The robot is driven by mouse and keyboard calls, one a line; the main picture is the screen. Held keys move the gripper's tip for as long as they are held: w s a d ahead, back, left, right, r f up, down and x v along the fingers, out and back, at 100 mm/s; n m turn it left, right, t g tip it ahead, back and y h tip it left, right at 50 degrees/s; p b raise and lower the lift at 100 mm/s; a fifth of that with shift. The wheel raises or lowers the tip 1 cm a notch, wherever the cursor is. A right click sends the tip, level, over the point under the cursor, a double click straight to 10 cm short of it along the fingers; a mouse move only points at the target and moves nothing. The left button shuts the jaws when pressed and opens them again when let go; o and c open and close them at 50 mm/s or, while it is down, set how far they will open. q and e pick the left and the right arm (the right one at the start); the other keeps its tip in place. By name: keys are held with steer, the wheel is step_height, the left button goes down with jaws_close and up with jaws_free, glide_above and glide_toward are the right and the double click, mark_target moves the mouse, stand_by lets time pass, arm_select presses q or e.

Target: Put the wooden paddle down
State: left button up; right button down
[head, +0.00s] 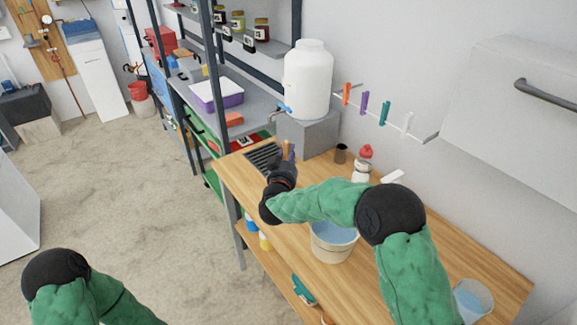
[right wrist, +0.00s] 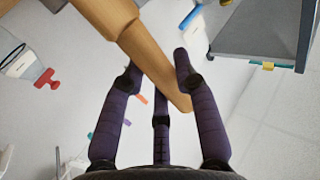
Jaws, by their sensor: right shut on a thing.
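The wooden paddle (right wrist: 160,62) runs diagonally across the right wrist view, from a wide part at the top left to a narrower end between my fingers. My right gripper (right wrist: 158,72) is shut on it with dark purple jointed fingers. In the head view my right gripper (head: 288,157) is over the far left end of the wooden workbench (head: 400,258), near a dark slatted grille (head: 262,156). Only a small part of the paddle (head: 288,146) shows there, and I cannot tell whether it touches anything. My left gripper is out of view.
A white dispenser (head: 308,80) with a blue tap stands on a grey block (head: 308,133) behind the gripper. A bucket of water (head: 333,247), a red-capped bottle (head: 363,164), a dark cup (head: 341,153) and a clear beaker (head: 472,300) stand on the bench. Shelving (head: 225,85) rises beyond.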

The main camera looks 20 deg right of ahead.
steer(key=shift+w+f, duration=0.15)
steer(key=shift+f, duration=0.1)
steer(key=shift+w+d+f+b, duration=0.1)
steer(key=shift+f+b, duration=0.4)
steer(key=shift+f, duration=0.4)
steer(key=shift+w+d+f+b, duration=0.1)
steer(key=shift+f+b, duration=0.4)
steer(key=shift+f, duration=0.35)
steer(key=shift+f, duration=0.15)
steer(key=c, duration=0.9)
jaws_free()
steer(key=shift+a, duration=0.1)
steer(key=shift+c, duration=0.2)
